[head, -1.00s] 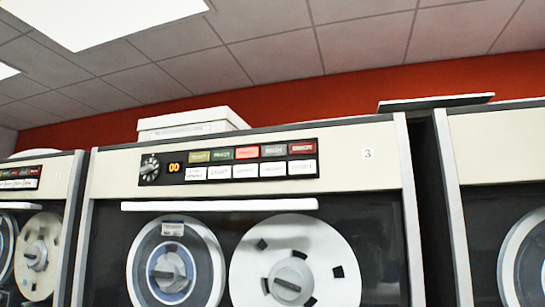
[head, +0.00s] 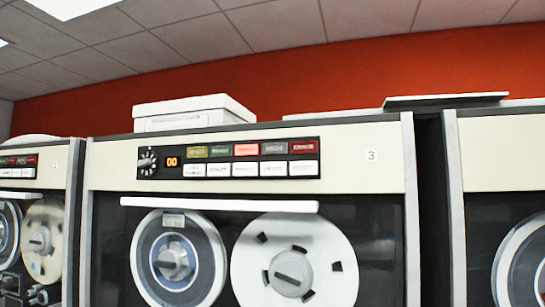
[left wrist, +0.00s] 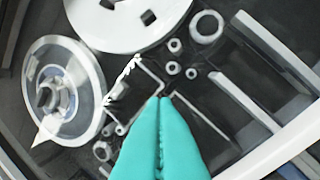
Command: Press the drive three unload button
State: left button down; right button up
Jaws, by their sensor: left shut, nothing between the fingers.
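Tape drive three (head: 400,160) stands in the middle of the head view, with a "3" label at its upper right. Its black control panel (head: 228,159) holds a knob (head: 147,162), an orange "00" display (head: 172,162), a row of coloured lamps (head: 246,149) and a row of white buttons (head: 245,170) below them. The button lettering is too small to read surely. My left gripper (left wrist: 163,100) shows in the left wrist view with teal fingers shut and empty, in front of a drive's reels and rollers. No gripper shows in the head view.
Two reels, the left one (head: 178,258) and the white right one (head: 294,262), sit below a white bar (head: 219,204) on drive three. Other drives stand close on both sides. A white box (head: 193,112) lies on top.

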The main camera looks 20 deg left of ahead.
aim_at(274, 169)
pick_arm(q)
jog(key=s+d+r+n+g+h, duration=0.35)
jog(key=r+n+h, duration=0.35)
jog(key=r+n, duration=0.4)
jog(key=s+d+r+n+g+h, duration=0.2)
jog(key=d+r+n+g+h, duration=0.3)
jog(key=r+n+h, duration=0.5)
jog(key=s+d+r+n+g+h, duration=0.4)
jog(key=r+n, duration=0.4)
jog(key=r, duration=0.6)
jog(key=a+r+t+y, duration=0.5)
jog(key=a+r, duration=0.1)
jog(key=shift+w+a+m+y, duration=0.25)
jog(key=shift+a+m+y, duration=0.05)
jog(key=shift+a, duration=0.1)
jog(key=shift+w, duration=0.1)
jog(key=shift+w+d+p, duration=0.15)
jog(key=shift+w+p, duration=0.95)
jog(key=shift+w, duration=1.1)
jog(key=shift+w+d+p, duration=0.1)
jog(key=shift+w+p, duration=1)
jog(key=shift+w, duration=1.05)
